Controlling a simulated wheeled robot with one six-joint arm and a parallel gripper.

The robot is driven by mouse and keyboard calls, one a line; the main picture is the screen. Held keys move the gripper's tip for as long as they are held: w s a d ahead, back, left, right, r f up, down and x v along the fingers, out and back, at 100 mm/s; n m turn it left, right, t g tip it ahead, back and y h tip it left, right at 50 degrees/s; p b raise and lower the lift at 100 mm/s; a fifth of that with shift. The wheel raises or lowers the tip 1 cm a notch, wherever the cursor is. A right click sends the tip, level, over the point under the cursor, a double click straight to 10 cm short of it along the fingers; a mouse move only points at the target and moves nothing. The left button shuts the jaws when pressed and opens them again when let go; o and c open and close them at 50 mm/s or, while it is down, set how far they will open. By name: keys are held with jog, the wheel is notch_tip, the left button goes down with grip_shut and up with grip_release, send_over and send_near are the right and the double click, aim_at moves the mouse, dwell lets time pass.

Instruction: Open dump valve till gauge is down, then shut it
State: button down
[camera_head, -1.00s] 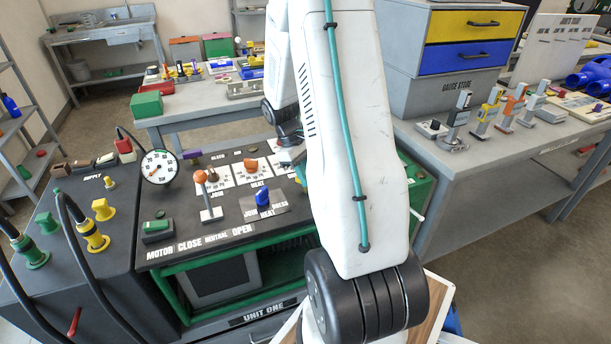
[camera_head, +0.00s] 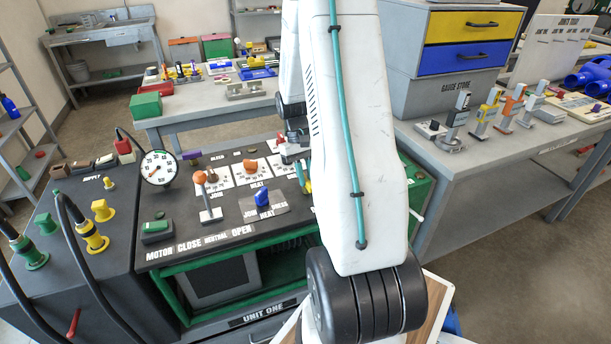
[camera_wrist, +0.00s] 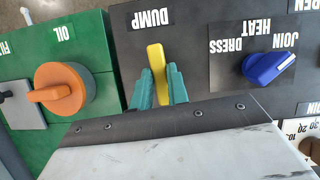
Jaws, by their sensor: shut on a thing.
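The yellow dump valve lever (camera_wrist: 157,72) stands beside the upside-down DUMP label in the wrist view, its long handle nearly in line with the view's upright. My gripper (camera_wrist: 158,85) has its teal fingers on either side of the handle and is shut on it. In the head view my gripper (camera_head: 305,180) is small and partly hidden behind my own arm, at the right of the dark console top. The round white gauge (camera_head: 158,168) stands at the console's left back; its dark needle is too small to read surely.
A blue selector knob (camera_wrist: 268,66) sits right of the lever in the wrist view, and an orange oil knob (camera_wrist: 62,90) left. The console (camera_head: 180,218) also carries an orange-topped lever (camera_head: 207,195). A grey bench (camera_head: 450,165) stands to the right.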

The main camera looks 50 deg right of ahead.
jog(key=shift+w+d+r, duration=0.1)
jog(key=shift+w+d, duration=0.05)
jog(key=shift+d, duration=0.05)
jog(key=c, duration=1.4)
grip_release()
jog(key=shift+o, duration=0.2)
jog(key=shift+a, duration=0.1)
jog(key=v, duration=0.7)
jog(key=shift+w+r, duration=0.1)
jog(key=shift+r, duration=0.2)
